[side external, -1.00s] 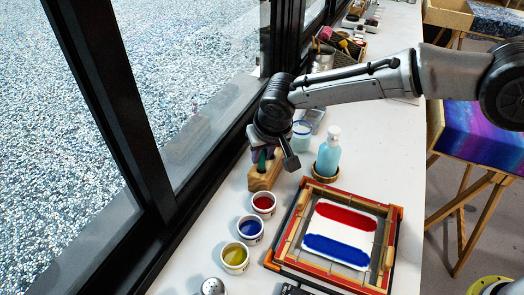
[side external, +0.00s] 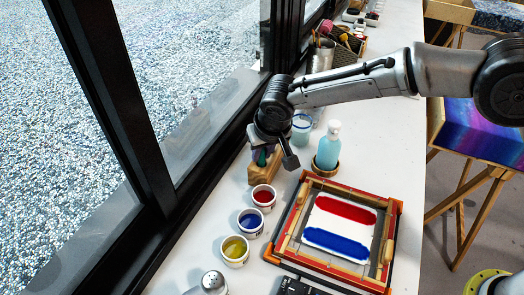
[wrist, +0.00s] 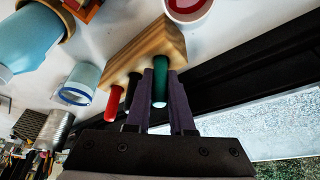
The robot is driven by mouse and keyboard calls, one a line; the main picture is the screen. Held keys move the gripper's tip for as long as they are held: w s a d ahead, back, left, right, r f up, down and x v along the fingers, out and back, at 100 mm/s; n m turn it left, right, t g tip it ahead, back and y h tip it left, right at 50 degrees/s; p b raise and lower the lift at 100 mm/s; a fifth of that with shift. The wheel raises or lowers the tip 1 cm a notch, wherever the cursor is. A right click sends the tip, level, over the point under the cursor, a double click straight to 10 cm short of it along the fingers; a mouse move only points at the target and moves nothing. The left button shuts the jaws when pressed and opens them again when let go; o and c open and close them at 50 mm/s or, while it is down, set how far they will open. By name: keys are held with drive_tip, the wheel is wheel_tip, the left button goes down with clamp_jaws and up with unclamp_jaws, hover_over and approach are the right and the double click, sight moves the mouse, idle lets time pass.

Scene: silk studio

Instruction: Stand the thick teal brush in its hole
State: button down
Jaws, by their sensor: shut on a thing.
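The thick teal brush (wrist: 160,72) is between the purple fingers of my gripper (wrist: 160,98) in the wrist view, with its rounded handle end towards the camera. My gripper is shut on it. The brush's other end meets the wooden block (wrist: 130,48); how deep it sits in its hole is hidden. A red handle (wrist: 115,95) and a black handle (wrist: 132,85) stand in the same block, beside my fingers. In the side view, my gripper (side external: 264,157) is right over the block (side external: 265,174), and only a bit of teal shows.
Red (side external: 263,196), blue (side external: 250,223) and yellow (side external: 234,250) paint pots stand in front of the block. A blue bottle (side external: 328,148) and a jar (side external: 301,130) stand to its right and behind. The framed screen (side external: 396,225) lies front right. The window frame (side external: 150,165) is close at left.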

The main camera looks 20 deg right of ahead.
drive_tip(key=shift+f, duration=0.2)
drive_tip(key=c, duration=0.7)
unclamp_jaws()
drive_tip(key=v, duration=1.3)
drive_tip(key=shift+r, duration=0.35)
drive_tip(key=shift+s, duration=0.1)
